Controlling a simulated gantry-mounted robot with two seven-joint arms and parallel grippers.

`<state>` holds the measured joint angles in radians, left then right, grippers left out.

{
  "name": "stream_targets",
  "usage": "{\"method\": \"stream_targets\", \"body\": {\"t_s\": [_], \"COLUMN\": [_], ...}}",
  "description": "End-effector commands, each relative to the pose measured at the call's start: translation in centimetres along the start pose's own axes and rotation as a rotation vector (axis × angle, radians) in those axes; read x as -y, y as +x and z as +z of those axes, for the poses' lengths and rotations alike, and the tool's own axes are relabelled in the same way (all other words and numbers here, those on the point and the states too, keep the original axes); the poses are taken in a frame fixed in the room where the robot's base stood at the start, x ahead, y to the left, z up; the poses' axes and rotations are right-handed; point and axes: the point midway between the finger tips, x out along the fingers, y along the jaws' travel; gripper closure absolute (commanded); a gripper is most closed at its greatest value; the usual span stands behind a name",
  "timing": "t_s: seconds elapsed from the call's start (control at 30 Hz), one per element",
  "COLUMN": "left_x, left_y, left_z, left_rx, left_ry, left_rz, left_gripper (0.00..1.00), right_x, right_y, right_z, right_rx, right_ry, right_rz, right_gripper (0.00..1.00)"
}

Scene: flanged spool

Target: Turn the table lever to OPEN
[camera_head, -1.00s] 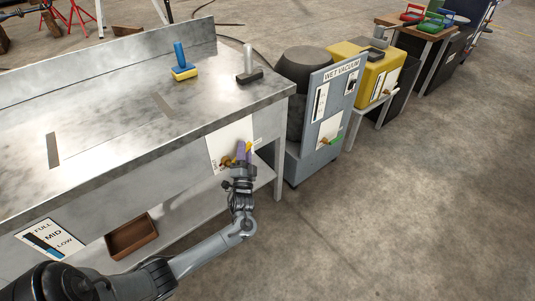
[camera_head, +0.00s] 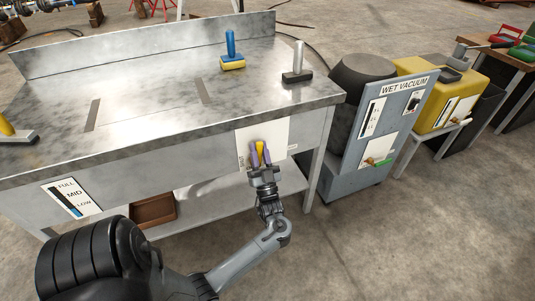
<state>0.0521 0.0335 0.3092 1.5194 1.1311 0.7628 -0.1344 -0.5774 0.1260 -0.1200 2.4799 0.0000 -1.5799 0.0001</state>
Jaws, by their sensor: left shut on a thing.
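The table lever (camera_head: 260,147) is a small yellow handle on a white panel (camera_head: 278,132) on the front of the metal table. It stands roughly upright in the picture. My left gripper (camera_head: 260,155) reaches up from below, with one purple finger on each side of the lever, shut on it. The lever's pivot is hidden behind the gripper. Small lettering shows at the panel's left edge and a small label (camera_head: 292,147) at its right; both are too small to read. My right gripper is not in view.
The metal table (camera_head: 150,105) carries a blue-handled brush (camera_head: 231,55) and a grey-handled tool (camera_head: 298,66). A FULL/MID/LOW gauge (camera_head: 72,198) is on its front. A brown bin (camera_head: 153,210) sits below. The wet vacuum (camera_head: 385,125) stands to the right, with open floor in front.

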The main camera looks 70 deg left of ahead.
Motion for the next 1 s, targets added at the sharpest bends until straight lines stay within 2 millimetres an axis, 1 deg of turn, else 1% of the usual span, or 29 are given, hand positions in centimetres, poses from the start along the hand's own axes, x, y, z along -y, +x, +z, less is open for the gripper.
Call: {"method": "stream_targets", "body": {"t_s": [0.03,0.23,0.77,0.8,0.87,0.9,0.93,1.0], "left_x": [0.15,0.67,0.88,0.88,0.88,0.88,0.87,0.87], "left_y": [-0.23,-0.12,-0.01,0.00,0.00,0.00,0.00,-0.01], "left_z": [0.21,0.13,0.02,0.02,0.02,0.02,0.02,0.02], "left_rx": [0.001,0.001,0.000,0.000,0.000,0.000,0.000,0.000], "left_ry": [-0.019,-0.064,-0.081,-0.081,-0.080,-0.080,-0.080,-0.079], "left_rz": [-0.017,-0.062,-0.078,-0.078,-0.078,-0.078,-0.078,-0.078], "left_gripper": [1.00,1.00,1.00,0.69,0.60,0.54,0.51,0.51], "right_x": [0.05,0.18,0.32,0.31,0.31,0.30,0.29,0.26], "right_y": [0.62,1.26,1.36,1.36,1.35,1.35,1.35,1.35], "right_z": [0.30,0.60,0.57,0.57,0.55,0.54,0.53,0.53], "right_rx": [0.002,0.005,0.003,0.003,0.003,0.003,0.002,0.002], "right_ry": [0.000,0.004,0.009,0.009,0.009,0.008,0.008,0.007], "right_rz": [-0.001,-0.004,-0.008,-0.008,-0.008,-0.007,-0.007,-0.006], "right_gripper": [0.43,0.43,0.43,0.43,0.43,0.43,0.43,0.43]}}
